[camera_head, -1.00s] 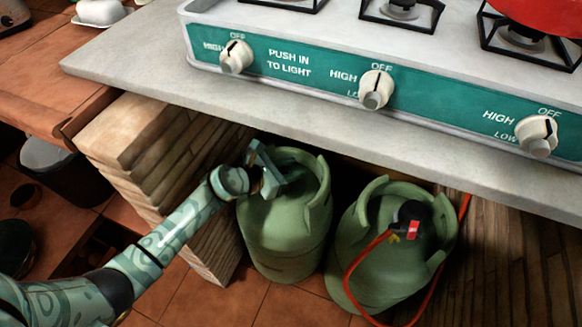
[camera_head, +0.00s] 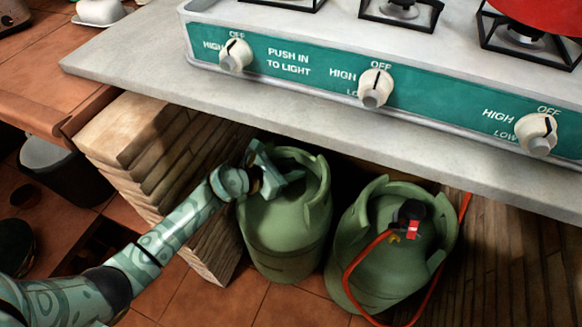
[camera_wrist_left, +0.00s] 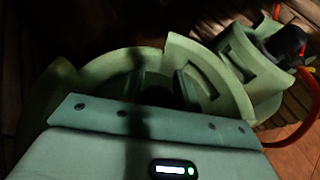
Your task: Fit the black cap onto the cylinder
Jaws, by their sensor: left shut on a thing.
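The left green gas cylinder (camera_head: 285,235) stands upright on the floor under the counter, with a raised collar around its top. My left gripper (camera_head: 280,176) is at the upper left of this collar, its fingers over the cylinder's top. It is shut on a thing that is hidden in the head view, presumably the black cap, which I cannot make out. In the left wrist view the cylinder's collar (camera_wrist_left: 205,75) shows beyond my teal gripper body, and the space inside it is too dark to read. My right gripper is not in view.
A second green cylinder (camera_head: 385,265) with a black and red regulator (camera_head: 411,216) and an orange hose (camera_head: 352,275) stands close on the right. The counter edge (camera_head: 330,140) overhangs both. A stacked brick pillar (camera_head: 165,165) stands left of the cylinders.

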